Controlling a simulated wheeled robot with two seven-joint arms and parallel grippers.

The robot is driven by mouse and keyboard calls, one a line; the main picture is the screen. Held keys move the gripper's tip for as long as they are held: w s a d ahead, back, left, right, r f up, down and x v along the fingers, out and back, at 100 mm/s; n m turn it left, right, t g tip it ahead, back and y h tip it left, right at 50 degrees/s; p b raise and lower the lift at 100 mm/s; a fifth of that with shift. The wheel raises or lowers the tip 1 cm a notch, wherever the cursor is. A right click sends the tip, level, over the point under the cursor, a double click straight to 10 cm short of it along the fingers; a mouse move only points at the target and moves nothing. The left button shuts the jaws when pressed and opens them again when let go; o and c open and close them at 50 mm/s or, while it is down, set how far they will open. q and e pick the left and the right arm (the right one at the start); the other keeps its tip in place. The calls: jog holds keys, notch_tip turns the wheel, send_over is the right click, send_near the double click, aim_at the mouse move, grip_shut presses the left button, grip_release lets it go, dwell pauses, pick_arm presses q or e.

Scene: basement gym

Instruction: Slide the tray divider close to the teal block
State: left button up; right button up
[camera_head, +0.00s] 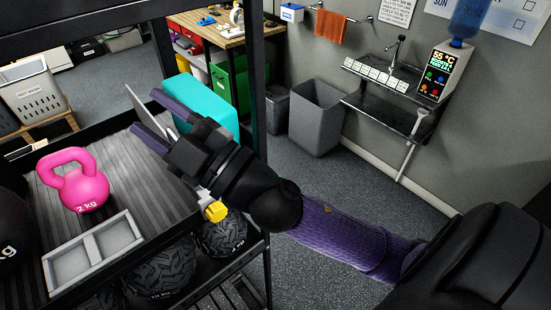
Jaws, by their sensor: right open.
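The teal block (208,98) stands at the back right of the black ribbed shelf, partly hidden by my right gripper. A thin grey plate (145,107), which looks like the tray divider, stands up by the gripper, just left of the block. My right gripper (163,119) reaches in from the right with its two purple fingers apart. The plate shows between the fingers; its lower part is hidden, and I cannot tell whether a finger touches it. My left gripper is not in view.
A pink kettlebell (84,182) and a pale two-compartment tray (92,247) stand on the shelf's near left part. A dark ball (10,228) is at the left edge. A black rack post (258,85) rises right of the block. Ribbed balls (222,236) lie below.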

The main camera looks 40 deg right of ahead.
jog(key=s+d+f+m+g+h, duration=0.1)
jog(key=d+f+m+g+h, duration=0.25)
jog(key=f+m+h, duration=0.4)
jog(key=d+f+m+g+h, duration=0.3)
jog(key=d+f+m+h, duration=0.15)
jog(key=f, duration=0.55)
jog(key=s+f+g+b, duration=0.1)
jog(key=s+f+g, duration=0.2)
jog(key=f, duration=0.4)
jog(key=s+a+f+m+g+b, duration=0.1)
jog(key=s+f+g+b, duration=0.1)
jog(key=s+f+g, duration=0.2)
jog(key=s+a+f+g+y+b, duration=0.1)
jog(key=s+f+g, duration=0.2)
jog(key=f, duration=0.9)
jog(key=s, duration=0.3)
jog(key=shift+s+a+g+b, duration=0.2)
jog(key=shift+g+b, duration=0.1)
jog(key=shift+g, duration=0.05)
